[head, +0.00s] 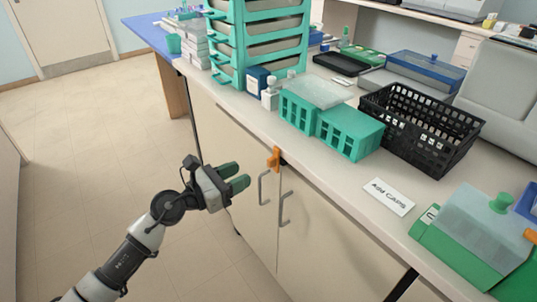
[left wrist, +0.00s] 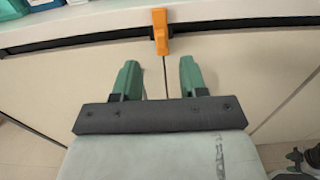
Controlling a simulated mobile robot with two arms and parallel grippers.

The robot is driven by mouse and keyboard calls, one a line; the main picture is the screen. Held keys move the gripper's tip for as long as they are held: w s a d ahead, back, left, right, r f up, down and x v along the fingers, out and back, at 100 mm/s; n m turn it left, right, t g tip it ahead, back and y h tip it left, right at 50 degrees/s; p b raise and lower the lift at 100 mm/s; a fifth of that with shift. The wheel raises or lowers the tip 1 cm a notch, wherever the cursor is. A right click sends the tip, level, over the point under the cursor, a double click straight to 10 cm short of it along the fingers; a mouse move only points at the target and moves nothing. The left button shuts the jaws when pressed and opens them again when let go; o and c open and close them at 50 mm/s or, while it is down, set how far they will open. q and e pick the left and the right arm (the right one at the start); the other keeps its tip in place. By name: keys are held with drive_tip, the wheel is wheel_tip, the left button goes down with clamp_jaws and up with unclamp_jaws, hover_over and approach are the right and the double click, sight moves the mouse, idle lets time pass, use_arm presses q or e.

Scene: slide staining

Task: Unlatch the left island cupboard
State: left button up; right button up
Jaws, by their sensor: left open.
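The left island cupboard has two cream doors (head: 240,155) below the worktop, with two grey bar handles (head: 263,187) near the seam. An orange latch (head: 274,158) sits at the top of the seam, just under the worktop edge. In the left wrist view the latch (left wrist: 160,31) hangs upright beyond and between my fingers. My left gripper (head: 240,177) is open and empty, with green fingers, left of the latch and apart from it. It also shows in the left wrist view (left wrist: 158,72). The door handles are not visible in the left wrist view.
On the worktop stand a green rack tower (head: 228,45), teal tube racks (head: 350,135), a black basket (head: 425,130), a white label card (head: 389,196) and a green box (head: 470,240). The floor (head: 95,150) left of the cupboard is clear.

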sight(268, 161)
use_arm(q)
drive_tip(key=x, duration=0.9)
drive_tip(key=shift+d, duration=0.1)
drive_tip(key=shift+c, duration=0.3)
clamp_jaws()
